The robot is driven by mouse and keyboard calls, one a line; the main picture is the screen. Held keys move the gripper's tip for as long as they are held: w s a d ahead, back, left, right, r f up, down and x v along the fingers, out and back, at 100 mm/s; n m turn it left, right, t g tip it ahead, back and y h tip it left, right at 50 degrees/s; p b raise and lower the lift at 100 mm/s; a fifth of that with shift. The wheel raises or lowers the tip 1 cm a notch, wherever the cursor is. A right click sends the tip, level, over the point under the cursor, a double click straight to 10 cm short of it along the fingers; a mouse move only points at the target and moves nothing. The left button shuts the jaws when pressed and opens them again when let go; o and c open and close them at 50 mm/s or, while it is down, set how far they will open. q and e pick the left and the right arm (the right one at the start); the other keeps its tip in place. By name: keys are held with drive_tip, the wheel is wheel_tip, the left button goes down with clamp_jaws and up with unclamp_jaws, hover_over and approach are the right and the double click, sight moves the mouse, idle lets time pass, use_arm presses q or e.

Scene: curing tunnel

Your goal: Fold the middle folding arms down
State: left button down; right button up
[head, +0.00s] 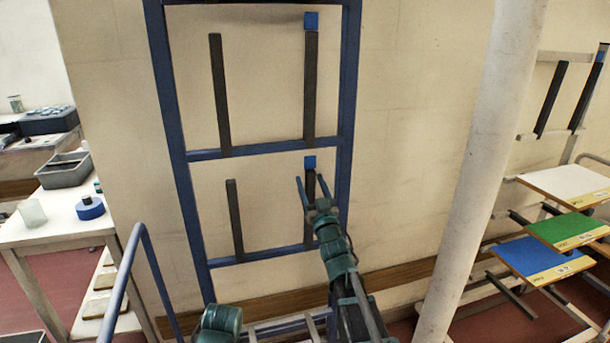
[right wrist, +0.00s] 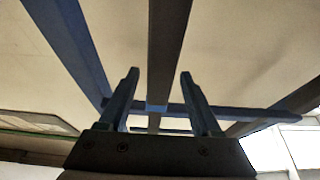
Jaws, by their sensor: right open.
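A blue upright frame (head: 178,140) stands against the wall with two pairs of dark folding arms, all pointing up. In the upper pair, the left arm (head: 219,95) is plain and the right arm (head: 310,90) has a blue tip. In the lower pair, the left arm (head: 235,218) is plain and the right arm (head: 310,180) has a blue tip. My right gripper (head: 311,178) is open at this lower right arm, its fingers appearing on either side. In the right wrist view, a dark bar (right wrist: 168,45) runs between the open fingers (right wrist: 158,75); contact is unclear. My left gripper is out of view.
A white column (head: 478,170) stands right of the frame. Beyond it are a rack with coloured boards (head: 545,258) and another pair of dark arms. A table (head: 75,225) with a grey bin (head: 65,172) and a blue rail (head: 125,270) are at left.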

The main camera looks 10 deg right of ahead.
drive_tip(key=shift+w+r, duration=0.2)
drive_tip(key=shift+w, duration=0.25)
clamp_jaws()
idle(1.1)
